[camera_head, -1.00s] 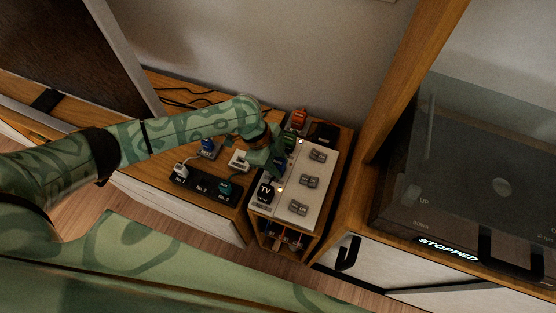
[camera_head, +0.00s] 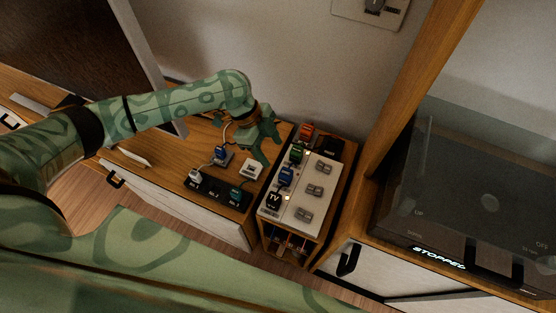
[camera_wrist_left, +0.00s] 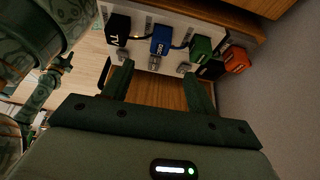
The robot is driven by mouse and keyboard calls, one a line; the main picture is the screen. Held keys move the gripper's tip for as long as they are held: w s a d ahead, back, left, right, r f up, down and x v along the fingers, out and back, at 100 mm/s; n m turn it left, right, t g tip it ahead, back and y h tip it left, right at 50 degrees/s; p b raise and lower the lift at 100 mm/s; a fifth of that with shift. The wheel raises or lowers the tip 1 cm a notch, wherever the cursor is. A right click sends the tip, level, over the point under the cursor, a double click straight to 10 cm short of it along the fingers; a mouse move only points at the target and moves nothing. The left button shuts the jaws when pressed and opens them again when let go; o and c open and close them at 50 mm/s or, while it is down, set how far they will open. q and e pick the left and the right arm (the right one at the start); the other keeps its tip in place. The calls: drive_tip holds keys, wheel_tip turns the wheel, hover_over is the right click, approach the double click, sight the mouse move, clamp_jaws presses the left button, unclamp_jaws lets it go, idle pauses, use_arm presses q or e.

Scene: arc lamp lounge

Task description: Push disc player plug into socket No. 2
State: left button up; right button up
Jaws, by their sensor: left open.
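A blue plug (camera_head: 286,176) with white lettering that seems to read DISC stands on the white socket panel (camera_head: 290,212), between the black TV plug (camera_head: 273,201) and a green plug (camera_head: 297,154). It also shows in the left wrist view (camera_wrist_left: 162,41). I cannot tell whether it is fully seated, or read a socket number beside it. My left gripper (camera_head: 267,148) is open and empty, left of the panel and apart from the plugs. Its two fingers (camera_wrist_left: 160,75) point toward the plug row in the wrist view. My right gripper is not in view.
An orange plug (camera_head: 306,132) and a black block (camera_head: 330,148) are at the panel's far end. Grey switches (camera_head: 313,190) line its right side. A black numbered strip (camera_head: 210,189) holds a white plug (camera_head: 194,175) and a teal plug (camera_head: 236,193). Another blue plug (camera_head: 221,153) stands behind it.

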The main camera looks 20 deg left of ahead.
use_arm(q)
drive_tip(key=p+v, duration=0.1)
drive_tip(key=v, duration=0.3)
drive_tip(key=shift+a+r, duration=0.1)
drive_tip(key=shift+r, duration=0.15)
